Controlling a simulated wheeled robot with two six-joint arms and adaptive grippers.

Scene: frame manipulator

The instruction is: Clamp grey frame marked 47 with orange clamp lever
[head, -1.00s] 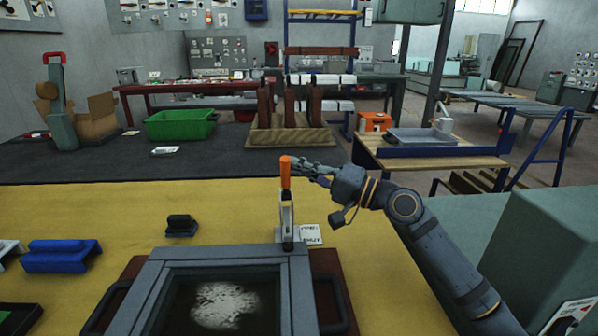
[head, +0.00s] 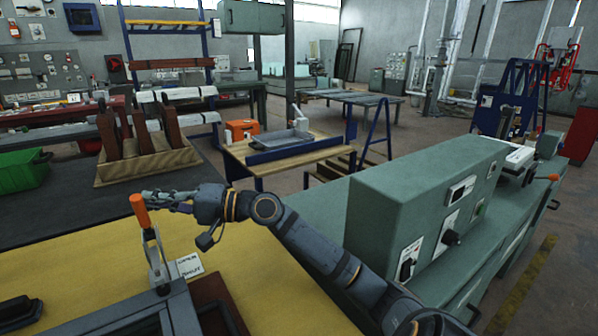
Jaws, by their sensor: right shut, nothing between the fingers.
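The grey frame (head: 182,312) lies on the yellow table at the lower left and is cut off by the picture's edge. No number 47 can be read on it. The clamp lever with its orange handle (head: 140,210) stands nearly upright at the frame's far corner. My right gripper (head: 150,196) is shut, with its fingertips close to the orange handle on its right side. I cannot tell whether they touch it. A small white card (head: 188,266) lies beside the clamp. My left gripper is out of view.
The yellow table (head: 255,262) has free room right of the frame. A dark red base with a handle (head: 217,308) sits by the frame. A green machine cabinet (head: 415,205) with knobs stands at the right. A black block (head: 18,310) is at lower left.

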